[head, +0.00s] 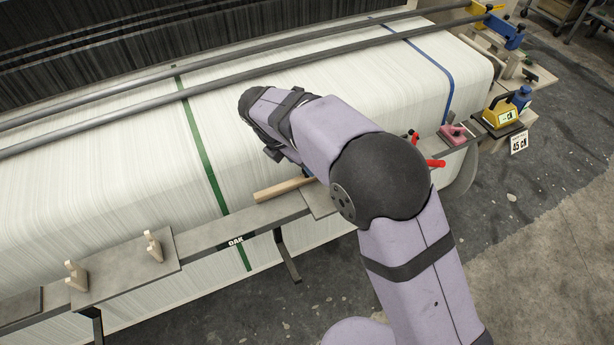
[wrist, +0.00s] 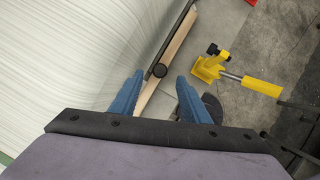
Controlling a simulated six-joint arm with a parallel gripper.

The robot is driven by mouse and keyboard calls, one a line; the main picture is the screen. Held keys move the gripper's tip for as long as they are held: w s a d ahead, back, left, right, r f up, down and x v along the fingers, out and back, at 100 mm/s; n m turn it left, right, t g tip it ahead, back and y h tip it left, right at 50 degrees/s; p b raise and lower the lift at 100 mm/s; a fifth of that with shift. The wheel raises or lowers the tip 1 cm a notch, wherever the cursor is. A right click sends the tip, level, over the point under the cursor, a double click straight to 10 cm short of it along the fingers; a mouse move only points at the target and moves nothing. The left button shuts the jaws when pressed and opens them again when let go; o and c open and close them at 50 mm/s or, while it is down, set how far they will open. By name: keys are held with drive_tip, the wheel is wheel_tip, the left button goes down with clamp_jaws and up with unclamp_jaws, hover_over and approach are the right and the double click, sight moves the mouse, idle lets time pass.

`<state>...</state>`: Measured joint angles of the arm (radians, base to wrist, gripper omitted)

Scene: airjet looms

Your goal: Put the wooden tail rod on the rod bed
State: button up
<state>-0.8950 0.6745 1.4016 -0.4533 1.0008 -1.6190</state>
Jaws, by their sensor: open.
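The wooden tail rod (head: 283,190) is a pale tan stick on the grey rail in the head view, its right part hidden behind my arm. In the wrist view the rod (wrist: 178,42) runs away from my gripper, with a dark round knob near it between the fingertips. My gripper (wrist: 160,78) is open, its blue fingers on either side of the rod's near part. I cannot tell how high above it they are. In the head view my arm hides the fingers. The rod bed (head: 112,284) seems to be the grey plate at left with two upright wooden pegs (head: 76,276).
White yarn sheets (head: 150,160) lie behind the rail (head: 265,215), which has an OAK label. In the wrist view a yellow clamp (wrist: 210,68) with a yellow handle stands right of my gripper. A pink block (head: 452,134) and a yellow-blue device (head: 505,108) stand at right.

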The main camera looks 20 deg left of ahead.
drive_tip(key=shift+p+x, duration=1.4)
drive_tip(key=shift+x, duration=1.65)
drive_tip(key=shift+w, duration=0.15)
drive_tip(key=shift+r, duration=0.1)
clamp_jaws()
